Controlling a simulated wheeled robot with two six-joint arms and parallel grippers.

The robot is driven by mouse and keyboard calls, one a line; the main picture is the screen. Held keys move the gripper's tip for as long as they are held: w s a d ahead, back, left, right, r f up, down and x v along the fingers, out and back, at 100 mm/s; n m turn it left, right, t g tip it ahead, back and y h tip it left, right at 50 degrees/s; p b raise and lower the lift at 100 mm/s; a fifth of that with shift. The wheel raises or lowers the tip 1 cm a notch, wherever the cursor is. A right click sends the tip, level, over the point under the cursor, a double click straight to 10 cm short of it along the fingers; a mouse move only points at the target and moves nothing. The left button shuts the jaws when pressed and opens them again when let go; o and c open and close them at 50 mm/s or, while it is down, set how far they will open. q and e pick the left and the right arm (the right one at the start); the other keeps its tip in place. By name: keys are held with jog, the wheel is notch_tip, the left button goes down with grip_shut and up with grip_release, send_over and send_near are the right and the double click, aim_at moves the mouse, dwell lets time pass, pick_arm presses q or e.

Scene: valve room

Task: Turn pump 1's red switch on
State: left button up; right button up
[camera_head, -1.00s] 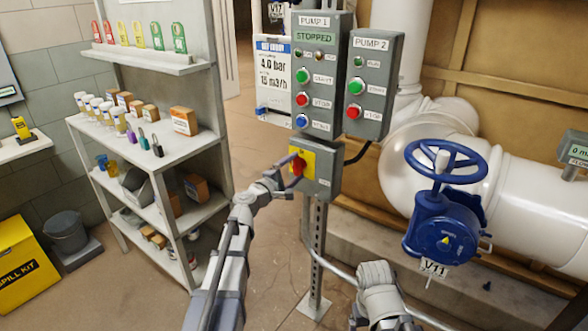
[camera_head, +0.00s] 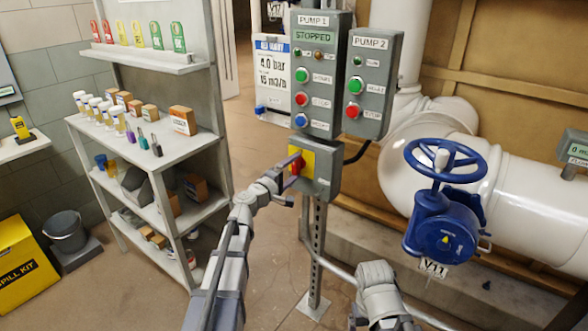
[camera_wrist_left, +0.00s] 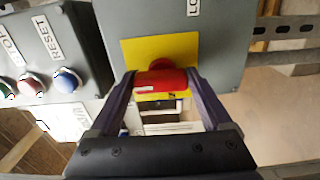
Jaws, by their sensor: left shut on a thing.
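The red switch (camera_head: 296,166) is a rotary handle on a yellow plate (camera_head: 308,161), on the grey box below the PUMP 1 panel (camera_head: 318,75). My left gripper (camera_head: 291,173) is at the handle, its fingers on either side. In the left wrist view the red handle (camera_wrist_left: 161,80) lies between the two fingers of my left gripper (camera_wrist_left: 164,84), which is shut on it. The yellow plate is partly hidden by the handle. The PUMP 1 display (camera_head: 315,36) reads STOPPED. Part of my right arm shows at the bottom; its gripper is out of view.
The PUMP 2 panel (camera_head: 368,84) is right of PUMP 1. A blue valve wheel (camera_head: 446,160) stands further right on white pipes. Shelves (camera_head: 150,150) with boxes and padlocks stand at left. A metal post (camera_head: 318,245) carries the panels.

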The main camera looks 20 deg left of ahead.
pick_arm(q)
jog(key=o, duration=1.2)
jog(key=shift+c, duration=0.2)
jog(key=shift+s, duration=0.15)
jog(key=v, duration=0.7)
jog(key=shift+s, duration=0.25)
jog(key=shift+a, duration=0.1)
jog(key=x, duration=0.8)
